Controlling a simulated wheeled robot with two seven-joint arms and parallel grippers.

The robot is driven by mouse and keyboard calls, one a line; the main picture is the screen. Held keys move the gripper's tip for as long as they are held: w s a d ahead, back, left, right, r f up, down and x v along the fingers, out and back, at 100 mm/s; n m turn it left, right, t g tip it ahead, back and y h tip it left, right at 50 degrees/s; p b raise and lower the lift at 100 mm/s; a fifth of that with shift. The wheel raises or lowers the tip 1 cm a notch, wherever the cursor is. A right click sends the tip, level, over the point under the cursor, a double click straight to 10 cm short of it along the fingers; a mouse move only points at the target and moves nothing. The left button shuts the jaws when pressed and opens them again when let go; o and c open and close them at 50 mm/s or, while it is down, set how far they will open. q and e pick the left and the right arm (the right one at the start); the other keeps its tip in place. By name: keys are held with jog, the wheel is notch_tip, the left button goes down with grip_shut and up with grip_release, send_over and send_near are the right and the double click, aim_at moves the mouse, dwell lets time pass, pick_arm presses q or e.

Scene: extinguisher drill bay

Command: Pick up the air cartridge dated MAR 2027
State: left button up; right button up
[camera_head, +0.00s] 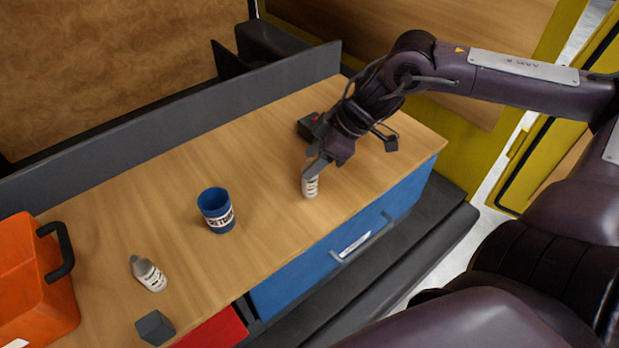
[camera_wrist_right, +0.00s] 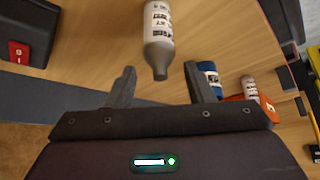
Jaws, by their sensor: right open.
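A small white-and-grey cartridge (camera_head: 311,186) with a printed label stands on the wooden counter in the head view, its top covered by my right gripper (camera_head: 316,166). In the right wrist view the same cartridge (camera_wrist_right: 158,32) has its grey neck pointing toward the gap between the spread fingers of my right gripper (camera_wrist_right: 158,80). The fingers are open and not closed on it. I cannot read a date on either. My left gripper is out of view.
A blue labelled cup (camera_head: 217,211) stands mid-counter. A dark grey cube (camera_head: 155,327) and an orange toolbox (camera_head: 35,285) are at the left. A dark box with a red part (camera_head: 309,124) sits behind my right gripper. A grey panel (camera_head: 170,125) runs along the back edge.

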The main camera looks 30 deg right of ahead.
grip_shut()
pick_arm(q)
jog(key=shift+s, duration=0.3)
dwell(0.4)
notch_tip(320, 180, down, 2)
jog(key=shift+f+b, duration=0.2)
jog(key=shift+b, duration=1)
pick_arm(e)
notch_tip(320, 180, up, 20)
